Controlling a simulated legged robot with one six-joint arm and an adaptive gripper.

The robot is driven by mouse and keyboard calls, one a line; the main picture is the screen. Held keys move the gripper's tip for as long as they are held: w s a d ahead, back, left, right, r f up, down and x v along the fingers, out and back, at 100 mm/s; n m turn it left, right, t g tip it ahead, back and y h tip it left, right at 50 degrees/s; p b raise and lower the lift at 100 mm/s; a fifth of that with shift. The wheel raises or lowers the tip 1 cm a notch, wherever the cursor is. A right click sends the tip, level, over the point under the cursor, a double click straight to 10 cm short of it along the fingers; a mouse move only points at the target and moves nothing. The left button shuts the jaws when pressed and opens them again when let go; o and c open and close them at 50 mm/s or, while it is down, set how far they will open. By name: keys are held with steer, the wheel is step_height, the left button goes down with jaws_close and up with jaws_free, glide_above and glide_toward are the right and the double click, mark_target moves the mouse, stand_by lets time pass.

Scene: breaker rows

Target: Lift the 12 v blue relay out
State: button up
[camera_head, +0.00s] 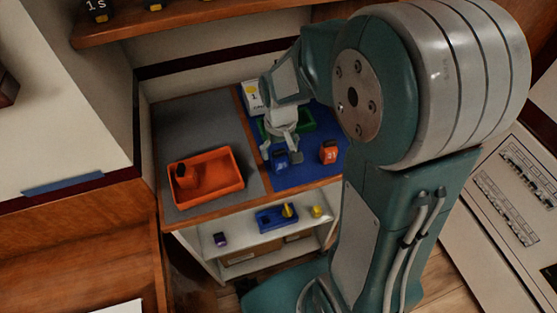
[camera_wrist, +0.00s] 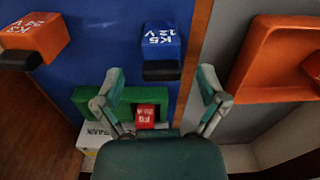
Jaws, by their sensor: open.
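The blue relay (camera_wrist: 161,42), marked K5 12 V with a black end, is on the blue mat near its edge. It also shows in the head view (camera_head: 279,159), just below my gripper in the picture. My gripper (camera_wrist: 162,80) is open and empty. Its two fingers are spread to either side in the wrist view, with the relay farther up the picture between their lines. In the head view my gripper (camera_head: 285,143) is close to the relay; I cannot tell whether they touch.
An orange relay (camera_wrist: 35,38), marked 24 V, is on the same blue mat (camera_wrist: 95,45). A green tray (camera_wrist: 119,98) holds a red block (camera_wrist: 146,114). A white box (camera_head: 252,97) stands behind. An orange tray (camera_head: 207,195) is on the grey mat to the left.

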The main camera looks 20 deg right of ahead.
mark_target(279, 152)
step_height(279, 152, down, 4)
steer(key=shift+a+r, duration=0.1)
steer(key=shift+r, duration=0.15)
steer(key=c, duration=1.3)
steer(key=shift+o, duration=0.2)
steer(key=shift+r, duration=0.1)
steer(key=shift+r, duration=0.25)
step_height(279, 152, up, 2)
steer(key=shift+r, duration=0.1)
steer(key=s+d+r, duration=0.1)
steer(key=s+r, duration=1.3)
steer(key=r, duration=0.1)
steer(key=shift+d, duration=0.2)
steer(key=shift+r, duration=0.1)
stand_by(0.3)
